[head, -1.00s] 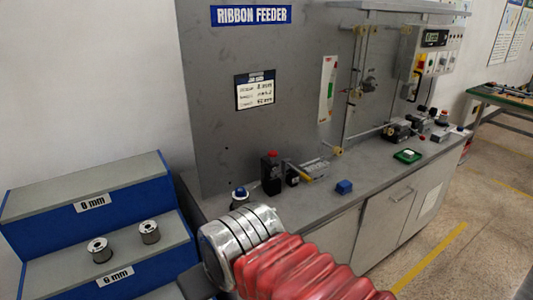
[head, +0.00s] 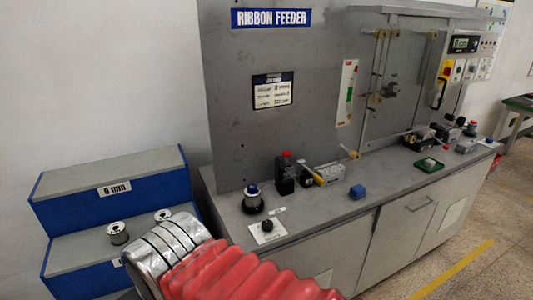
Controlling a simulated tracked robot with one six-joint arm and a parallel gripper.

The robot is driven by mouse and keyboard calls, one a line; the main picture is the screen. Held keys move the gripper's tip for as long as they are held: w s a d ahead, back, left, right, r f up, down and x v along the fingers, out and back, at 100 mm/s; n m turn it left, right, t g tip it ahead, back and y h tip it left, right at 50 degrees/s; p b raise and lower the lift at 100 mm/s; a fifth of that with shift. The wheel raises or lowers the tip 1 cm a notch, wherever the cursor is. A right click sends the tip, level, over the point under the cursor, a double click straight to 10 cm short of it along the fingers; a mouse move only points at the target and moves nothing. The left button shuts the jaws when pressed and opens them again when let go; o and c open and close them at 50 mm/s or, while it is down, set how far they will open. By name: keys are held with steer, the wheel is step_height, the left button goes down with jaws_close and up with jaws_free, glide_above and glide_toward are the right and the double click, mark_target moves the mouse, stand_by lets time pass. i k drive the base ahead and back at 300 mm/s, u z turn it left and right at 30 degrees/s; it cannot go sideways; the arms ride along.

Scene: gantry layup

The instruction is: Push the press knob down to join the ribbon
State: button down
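On the grey bench (head: 330,207) stands a black block with a red top (head: 286,172). Left of it is a round dark unit with a blue and white top (head: 253,198). In front, a black knob (head: 267,226) sits on a white plate. A small grey device with a yellow lever (head: 322,177) is right of the black block. I cannot tell for sure which of these is the press knob, and no ribbon can be made out. My arm's silver and red section fills the bottom; my gripper's fingers are not in view.
Blue steps with grey treads (head: 112,186) stand left, with metal spools (head: 117,233) on them. A blue block (head: 357,191) and a green tray (head: 429,165) sit on the bench. A grey panel with a RIBBON FEEDER sign (head: 271,18) rises behind. Floor shows at right.

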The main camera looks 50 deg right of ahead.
mark_target(285, 153)
steer(key=u, duration=0.7)
steer(key=k, duration=1)
steer(key=z, duration=0.95)
steer(key=i, duration=1.05)
steer(key=z, duration=0.1)
